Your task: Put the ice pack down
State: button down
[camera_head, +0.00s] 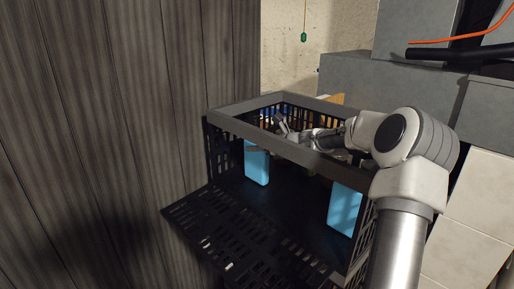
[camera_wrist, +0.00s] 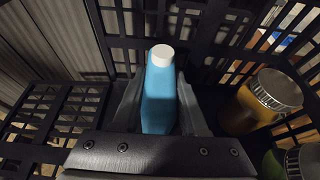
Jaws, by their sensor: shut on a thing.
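In the wrist view a light-blue ice pack (camera_wrist: 160,98) with a white cap stands between the two fingers of my gripper (camera_wrist: 155,105), which is shut on it. Slatted black crate walls lie close behind and beside it. In the head view my gripper (camera_head: 283,128) reaches over the rim of the black crate (camera_head: 232,123). One blue ice pack (camera_head: 256,165) shows at the crate's left and another blue ice pack (camera_head: 344,210) at its right. I cannot tell for certain which of them is held, or whether the held pack touches the crate floor.
A jar with amber contents (camera_wrist: 244,108) and a metal lid (camera_wrist: 277,90) stands right of the held pack, with a greenish jar (camera_wrist: 300,162) nearer. The crate's front panel (camera_head: 235,238) hangs folded down. A wooden wall (camera_head: 100,130) is close on the left; grey blocks (camera_head: 345,82) stand behind.

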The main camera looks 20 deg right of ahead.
jog(key=shift+c, duration=2.2)
grip_release()
jog(key=v, duration=1.2)
jog(key=shift+r, duration=0.1)
